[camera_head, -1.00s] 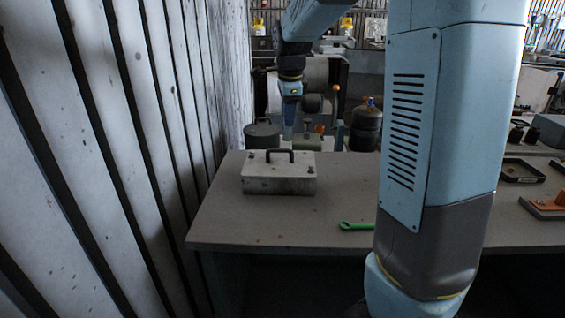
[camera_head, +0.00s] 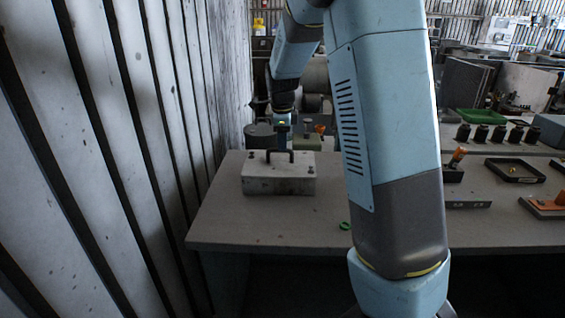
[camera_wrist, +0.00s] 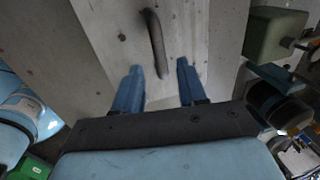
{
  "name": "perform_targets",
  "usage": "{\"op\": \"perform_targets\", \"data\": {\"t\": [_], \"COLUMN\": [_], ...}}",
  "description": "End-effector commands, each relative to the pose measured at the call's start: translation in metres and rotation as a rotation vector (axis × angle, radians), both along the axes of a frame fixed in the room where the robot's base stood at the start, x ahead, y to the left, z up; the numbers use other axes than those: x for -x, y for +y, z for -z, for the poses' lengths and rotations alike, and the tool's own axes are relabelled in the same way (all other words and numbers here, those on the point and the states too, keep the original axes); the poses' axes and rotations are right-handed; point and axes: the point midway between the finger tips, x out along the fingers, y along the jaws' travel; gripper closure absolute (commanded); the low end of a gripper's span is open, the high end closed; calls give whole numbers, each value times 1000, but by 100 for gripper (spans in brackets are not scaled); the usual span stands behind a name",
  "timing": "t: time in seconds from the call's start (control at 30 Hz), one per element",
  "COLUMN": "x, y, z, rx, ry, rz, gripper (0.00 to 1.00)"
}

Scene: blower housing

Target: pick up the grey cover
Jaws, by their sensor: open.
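The grey cover (camera_head: 279,184) is a box-shaped lid with a dark arched handle (camera_head: 280,153) on top. It sits at the left of the table in the head view. In the wrist view the cover (camera_wrist: 100,38) fills the upper middle, with its handle (camera_wrist: 155,42) just beyond my fingertips. My gripper (camera_wrist: 158,72) is open, its two blue fingers apart and empty, pointing toward the handle. In the head view the gripper is above and behind the cover, and its fingers are hard to make out.
The grey table (camera_head: 230,215) has bare room in front of the cover. A ribbed wall (camera_head: 140,150) stands close on the left. A green tool (camera_head: 344,226) lies partly behind my arm. Black trays (camera_head: 515,170) and an orange-handled part (camera_head: 548,205) are at the right. A green block (camera_wrist: 272,35) shows in the wrist view.

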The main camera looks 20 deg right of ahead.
Motion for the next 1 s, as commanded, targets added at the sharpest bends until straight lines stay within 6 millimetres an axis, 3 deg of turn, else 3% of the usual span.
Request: {"op": "perform_targets", "data": {"t": [0.17, 0.5, 0.73, 1.0], "x": [-1, -9, -9, -9], "y": [-1, -2, -2, -3], "z": [10, 50, 52, 52], "rx": [1, 0, 0, 0], "ry": [3, 2, 1, 1], "rz": [0, 1, 0, 1], "gripper": [59, 59, 59, 84]}}
